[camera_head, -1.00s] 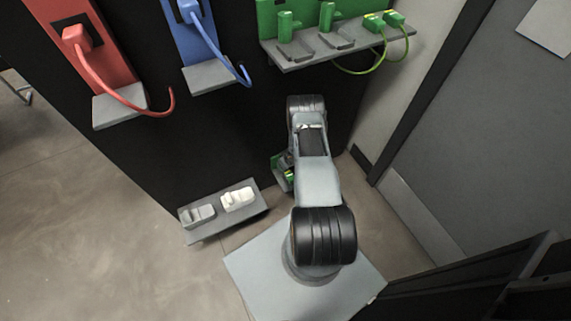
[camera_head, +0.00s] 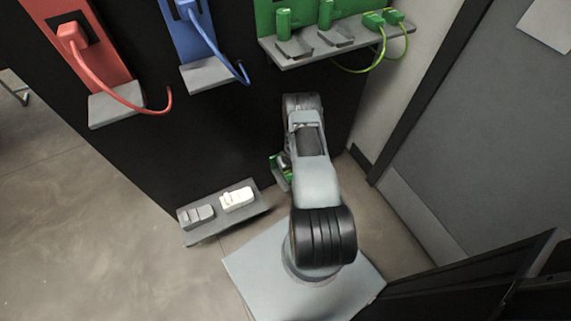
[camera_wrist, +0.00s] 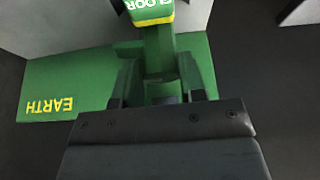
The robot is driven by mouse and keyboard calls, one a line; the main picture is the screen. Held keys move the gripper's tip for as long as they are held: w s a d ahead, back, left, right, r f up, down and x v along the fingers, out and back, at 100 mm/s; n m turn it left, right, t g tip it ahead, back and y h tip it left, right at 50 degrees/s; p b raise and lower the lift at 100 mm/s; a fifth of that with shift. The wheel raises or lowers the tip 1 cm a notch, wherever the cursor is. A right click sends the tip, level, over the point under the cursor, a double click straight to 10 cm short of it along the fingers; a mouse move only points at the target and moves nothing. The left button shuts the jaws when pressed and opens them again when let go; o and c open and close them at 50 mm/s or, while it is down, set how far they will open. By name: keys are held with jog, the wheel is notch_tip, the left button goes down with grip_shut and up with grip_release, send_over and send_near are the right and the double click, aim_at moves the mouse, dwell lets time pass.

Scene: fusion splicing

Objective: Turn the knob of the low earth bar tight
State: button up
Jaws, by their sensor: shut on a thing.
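The low earth bar is a green plate (camera_wrist: 60,88) with yellow EARTH lettering, upside down in the wrist view. In the head view only a small green part of it (camera_head: 279,174) shows beside my arm. A green upright piece, which looks like its knob (camera_wrist: 160,62), stands between the two fingers of my gripper (camera_wrist: 160,88). My gripper is shut on it.
A low grey shelf (camera_head: 222,224) with a grey and a white piece is left of my arm. Above are a grey shelf (camera_head: 330,46) with green posts and cables, a blue panel (camera_head: 190,45) and a red panel (camera_head: 90,60). A wall stands close on the right.

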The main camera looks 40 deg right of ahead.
jog(key=shift+w+a+m+h+b, duration=0.1)
jog(key=shift+m+h+b, duration=0.55)
jog(key=shift+m, duration=0.65)
jog(key=o, duration=0.9)
jog(key=p+v, duration=0.4)
jog(key=v, duration=1)
